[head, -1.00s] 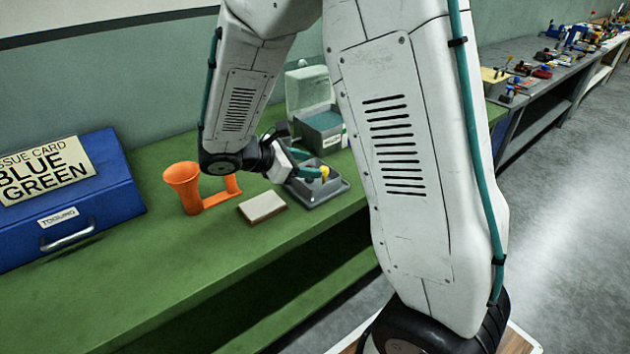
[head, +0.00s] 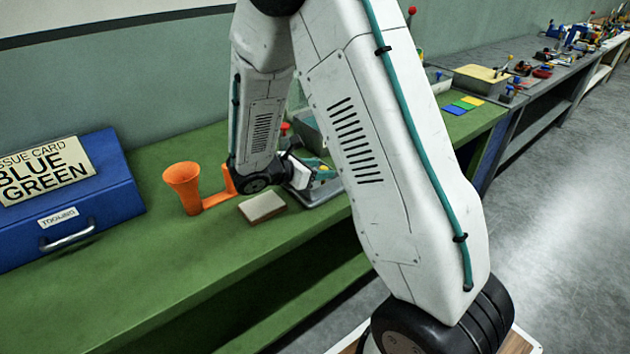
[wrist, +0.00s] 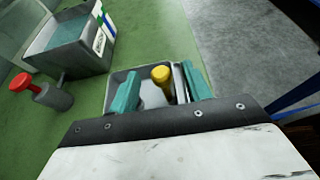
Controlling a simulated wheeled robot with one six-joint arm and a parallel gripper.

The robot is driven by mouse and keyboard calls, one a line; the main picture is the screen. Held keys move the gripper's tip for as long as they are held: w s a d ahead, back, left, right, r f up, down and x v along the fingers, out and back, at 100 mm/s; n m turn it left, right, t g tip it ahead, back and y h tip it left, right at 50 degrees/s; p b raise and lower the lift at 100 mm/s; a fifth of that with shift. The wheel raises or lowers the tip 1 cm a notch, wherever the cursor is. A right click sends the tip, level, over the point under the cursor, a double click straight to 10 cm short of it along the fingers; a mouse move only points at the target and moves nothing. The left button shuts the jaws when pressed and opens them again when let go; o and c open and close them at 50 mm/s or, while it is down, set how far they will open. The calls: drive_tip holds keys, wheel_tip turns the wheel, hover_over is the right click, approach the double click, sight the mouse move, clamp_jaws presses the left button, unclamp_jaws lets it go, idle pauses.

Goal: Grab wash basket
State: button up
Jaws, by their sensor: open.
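My gripper (head: 322,174) is low over the green bench. In the wrist view its two teal fingers (wrist: 160,88) are apart. A grey item with a round yellow knob (wrist: 162,73) shows between them, and I cannot tell whether they touch it. It sits in or over a shallow grey tray (wrist: 121,75), whose near side is hidden by my gripper. In the head view the tray (head: 318,197) is mostly behind my arm. No visible label names the wash basket; the yellow-knobbed item may be it.
A labelled grey container (wrist: 75,50) and a red-knobbed grey piece (wrist: 52,97) stand left of the tray in the wrist view. An orange funnel stand (head: 184,185), a pale-topped block (head: 262,207) and a blue tooling box (head: 70,205) share the bench (head: 150,270).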

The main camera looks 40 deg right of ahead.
clamp_jaws()
